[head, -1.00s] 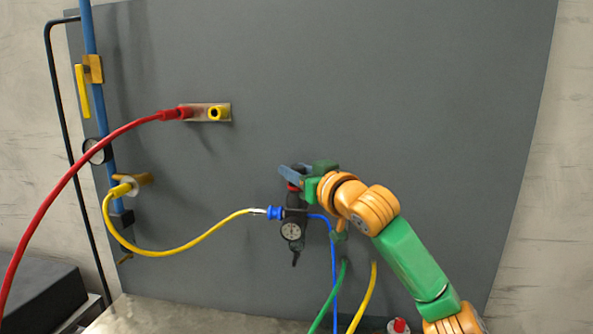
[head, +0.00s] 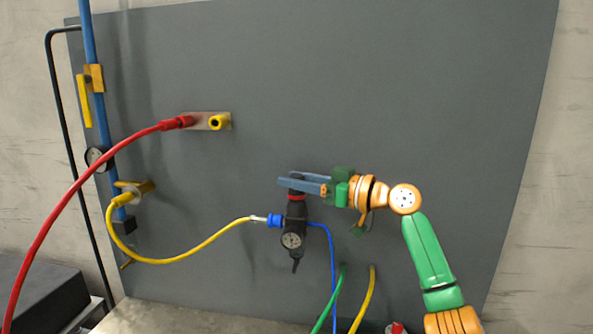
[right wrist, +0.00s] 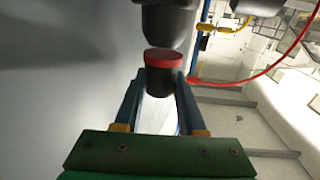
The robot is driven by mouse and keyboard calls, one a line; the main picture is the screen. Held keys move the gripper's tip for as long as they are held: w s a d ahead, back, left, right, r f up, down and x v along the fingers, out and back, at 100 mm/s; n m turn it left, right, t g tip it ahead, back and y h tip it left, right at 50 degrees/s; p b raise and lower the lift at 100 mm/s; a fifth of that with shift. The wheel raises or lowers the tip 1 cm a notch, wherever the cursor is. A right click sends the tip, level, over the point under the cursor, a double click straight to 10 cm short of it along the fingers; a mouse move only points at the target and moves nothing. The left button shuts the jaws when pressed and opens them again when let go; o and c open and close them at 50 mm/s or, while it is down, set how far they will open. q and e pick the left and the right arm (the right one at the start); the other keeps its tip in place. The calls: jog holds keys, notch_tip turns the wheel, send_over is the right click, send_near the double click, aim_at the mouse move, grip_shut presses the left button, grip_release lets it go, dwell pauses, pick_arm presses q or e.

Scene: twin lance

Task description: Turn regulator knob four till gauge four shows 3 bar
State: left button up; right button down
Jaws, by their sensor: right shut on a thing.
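A dark regulator (head: 296,218) with a red ring stands upright in front of the grey panel, its black knob (head: 296,191) on top. A small round white-faced gauge (head: 292,240) sits on its lower front; the reading is too small to make out. My right gripper (head: 300,184) reaches in from the right with its blue fingers on either side of the knob, shut on it. In the right wrist view the knob (right wrist: 164,87) sits between the fingertips, below the red ring (right wrist: 163,57). I see no number on knob or gauge. My left gripper is not in view.
A yellow hose (head: 190,255) joins the regulator from the left and a blue hose (head: 330,250) leaves on the right. A red hose (head: 80,180) runs to a manifold plate (head: 205,121). A blue pipe (head: 100,100) stands at left. The upper panel (head: 400,80) is clear.

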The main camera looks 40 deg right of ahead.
jog(key=n+y+p, duration=0.1)
jog(key=n+g+y+p, duration=0.1)
jog(key=y, duration=0.1)
jog(key=shift+r, duration=0.35)
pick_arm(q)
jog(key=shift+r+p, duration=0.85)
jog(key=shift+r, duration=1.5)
pick_arm(e)
jog(key=shift+f+n+g+y, duration=0.25)
jog(key=shift+n+g+y, duration=0.35)
jog(key=shift+n+y, duration=0.25)
jog(key=shift+f, duration=0.1)
jog(key=shift+c, duration=2.4)
grip_release()
jog(key=shift+s+d+f+b, duration=0.2)
jog(key=shift+s+b, duration=0.05)
jog(key=shift+b, duration=0.1)
pick_arm(q)
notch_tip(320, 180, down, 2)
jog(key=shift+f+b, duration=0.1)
jog(key=shift+b, duration=0.7)
pick_arm(e)
jog(key=v, duration=0.6)
jog(key=shift+s, duration=0.2)
